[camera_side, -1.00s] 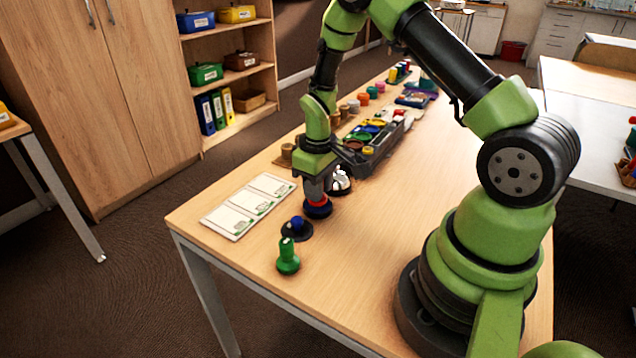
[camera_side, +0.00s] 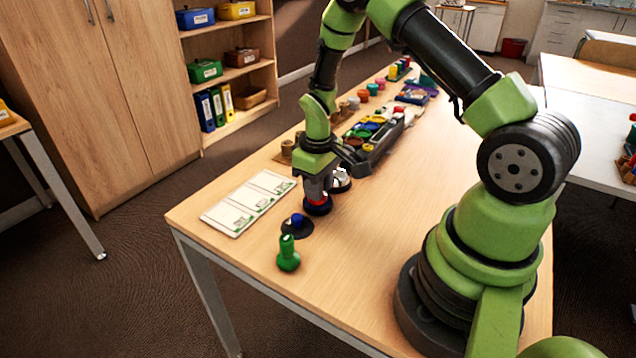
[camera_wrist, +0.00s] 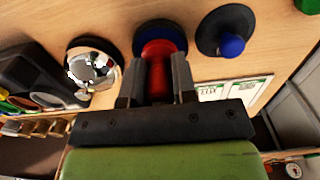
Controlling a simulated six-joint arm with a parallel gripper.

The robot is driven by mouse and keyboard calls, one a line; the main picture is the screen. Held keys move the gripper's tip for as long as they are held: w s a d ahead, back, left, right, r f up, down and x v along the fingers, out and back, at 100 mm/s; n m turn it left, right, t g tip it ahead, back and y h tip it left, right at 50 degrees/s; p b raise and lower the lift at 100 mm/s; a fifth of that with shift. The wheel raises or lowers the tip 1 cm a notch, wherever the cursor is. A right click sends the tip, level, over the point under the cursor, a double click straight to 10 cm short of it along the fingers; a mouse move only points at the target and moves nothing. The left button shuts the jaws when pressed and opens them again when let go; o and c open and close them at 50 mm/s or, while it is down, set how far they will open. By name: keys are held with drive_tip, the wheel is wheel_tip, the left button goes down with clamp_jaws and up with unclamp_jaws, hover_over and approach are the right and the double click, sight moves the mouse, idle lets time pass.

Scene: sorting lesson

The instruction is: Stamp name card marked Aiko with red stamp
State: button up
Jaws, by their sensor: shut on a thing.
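My gripper (camera_side: 318,196) is shut on the red stamp (camera_side: 317,200), which sits upright at a dark round base or pad on the table. In the wrist view the red stamp (camera_wrist: 157,62) shows between the two fingers of my gripper (camera_wrist: 157,75), with a dark blue disc (camera_wrist: 160,32) around its far end. I cannot tell whether it is clear of the surface. The name cards (camera_side: 248,203) lie in a row on a white sheet to the left; they also show partly in the wrist view (camera_wrist: 225,90). Their names are too small to read.
A blue stamp (camera_side: 297,222) on a dark disc and a green stamp (camera_side: 288,254) stand near the front. A silver bell (camera_side: 341,179) is close beside my gripper. A dark tray (camera_side: 386,143) of coloured items lies behind.

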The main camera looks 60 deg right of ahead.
drive_tip(key=shift+f, duration=0.35)
idle(0.9)
drive_tip(key=shift+r, duration=0.1)
drive_tip(key=shift+r, duration=3.5)
drive_tip(key=shift+w+a+f, duration=0.1)
drive_tip(key=shift+w+a, duration=0.1)
drive_tip(key=shift+w, duration=0.2)
drive_tip(key=w+a, duration=0.3)
drive_tip(key=a, duration=0.1)
drive_tip(key=w+a+f, duration=0.1)
drive_tip(key=w+a, duration=0.7)
drive_tip(key=shift+w+f, duration=0.25)
drive_tip(key=shift+f, duration=0.95)
